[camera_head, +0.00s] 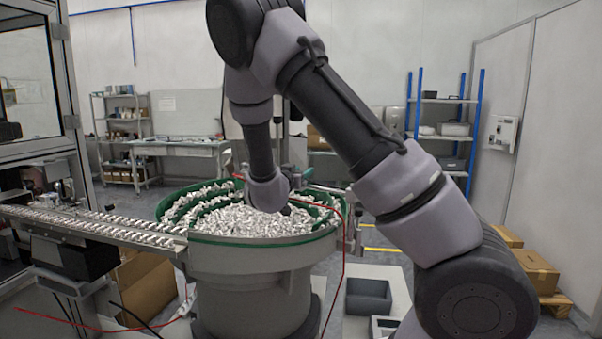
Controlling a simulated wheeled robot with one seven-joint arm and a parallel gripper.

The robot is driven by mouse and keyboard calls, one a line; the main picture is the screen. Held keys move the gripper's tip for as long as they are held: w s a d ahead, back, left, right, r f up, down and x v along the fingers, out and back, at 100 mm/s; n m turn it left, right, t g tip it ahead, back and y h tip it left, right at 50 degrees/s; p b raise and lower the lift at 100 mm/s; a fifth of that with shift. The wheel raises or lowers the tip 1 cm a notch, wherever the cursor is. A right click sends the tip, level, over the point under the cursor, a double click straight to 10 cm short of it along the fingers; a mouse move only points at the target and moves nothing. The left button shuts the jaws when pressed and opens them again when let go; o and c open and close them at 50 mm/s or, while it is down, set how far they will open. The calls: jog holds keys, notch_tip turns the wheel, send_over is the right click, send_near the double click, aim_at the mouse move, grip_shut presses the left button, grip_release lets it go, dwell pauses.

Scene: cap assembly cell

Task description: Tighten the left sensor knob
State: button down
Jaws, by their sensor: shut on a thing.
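My arm rises from the lower right, bends at the top and comes down over the far part of the round bowl feeder (260,252). My gripper (287,208) is small and dark at the end of the wrist, mostly hidden by it. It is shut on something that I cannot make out. The left sensor knob cannot be picked out; the area around the wrist is too small and partly covered. The bowl has a green inner track and is full of shiny metallic-looking caps (250,221).
A linear track (105,226) filled with parts leaves the bowl to the left. A sensor bracket with a red cable (345,262) stands at the bowl's right rim. A grey bin (368,300) sits to the right. Boxes (536,270) lie on a pallet at far right.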

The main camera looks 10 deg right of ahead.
jog(key=shift+c, duration=1.9)
grip_release()
jog(key=v, duration=1.1)
